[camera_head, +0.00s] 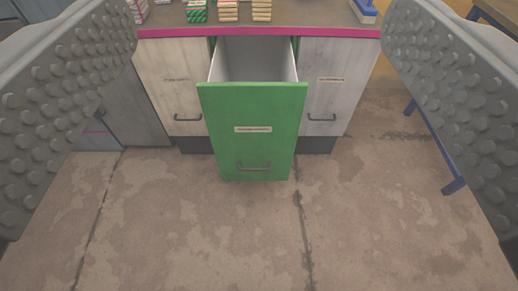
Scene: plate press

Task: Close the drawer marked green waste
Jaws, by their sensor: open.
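The green drawer (253,108) is pulled out from the middle of the counter unit. It has a green front with a pale label, too small to read, and a dark bar handle (254,167) near the bottom. Its inside is grey-white and the part I see looks empty. My gripper (258,120) is open, with its two studded grey fingers at the left and right edges of the view. Nothing is between the fingers close up. The drawer stands ahead of them, apart from both.
Pale closed fronts with dark handles flank the drawer, one left (175,90) and one right (330,95). The countertop (330,16) has a pink edge and holds small stacks. A blue-legged table (453,187) stands right. The concrete floor (200,230) in front is clear.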

